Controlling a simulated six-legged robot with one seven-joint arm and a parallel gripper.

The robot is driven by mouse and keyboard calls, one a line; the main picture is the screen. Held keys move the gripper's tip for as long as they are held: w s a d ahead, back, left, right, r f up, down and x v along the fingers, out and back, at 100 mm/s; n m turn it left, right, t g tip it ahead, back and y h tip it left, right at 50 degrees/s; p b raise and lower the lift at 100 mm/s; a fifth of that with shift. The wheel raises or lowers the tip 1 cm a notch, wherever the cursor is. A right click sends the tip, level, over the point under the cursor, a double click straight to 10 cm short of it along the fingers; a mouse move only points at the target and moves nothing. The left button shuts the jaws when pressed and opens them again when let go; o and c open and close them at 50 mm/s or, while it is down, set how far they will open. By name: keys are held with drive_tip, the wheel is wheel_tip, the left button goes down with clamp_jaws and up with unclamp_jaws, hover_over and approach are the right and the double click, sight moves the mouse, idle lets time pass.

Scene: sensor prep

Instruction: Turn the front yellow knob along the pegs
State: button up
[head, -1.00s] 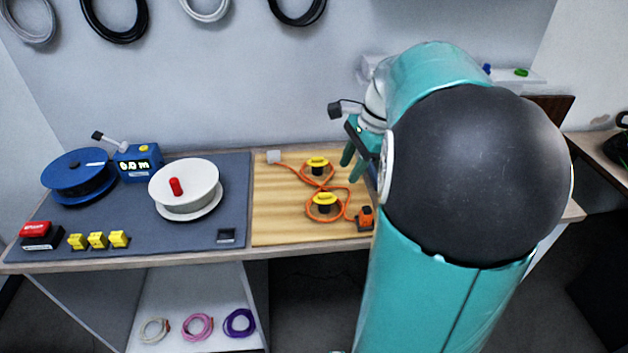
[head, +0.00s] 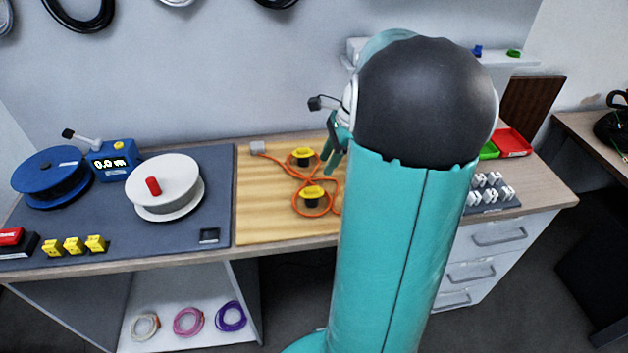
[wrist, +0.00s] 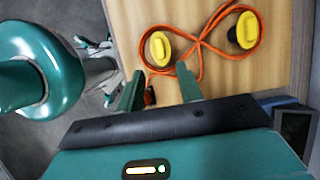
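The front yellow knob (head: 312,193) sits on a dark peg on the wooden board (head: 270,225). In the wrist view it (wrist: 160,48) lies beyond the fingertips, its raised bar running roughly up and down the picture, across the line between the two pegs. The rear yellow knob (head: 302,155) also shows in the wrist view (wrist: 245,30). An orange cable (wrist: 205,50) loops around both in a figure eight. My gripper (head: 331,158) is above the board, right of the rear knob in the head view. In the wrist view its fingers (wrist: 160,87) are apart and empty.
A white spool (head: 185,195), blue reel (head: 50,170) and yellow blocks (head: 73,246) stand on the left mat. A red tray (head: 513,143) and white parts (head: 490,190) are at right. My arm hides the board's right side.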

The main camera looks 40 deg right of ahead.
sight(312, 188)
drive_tip(key=x, duration=0.8)
drive_tip(key=shift+a+f, duration=0.1)
clamp_jaws()
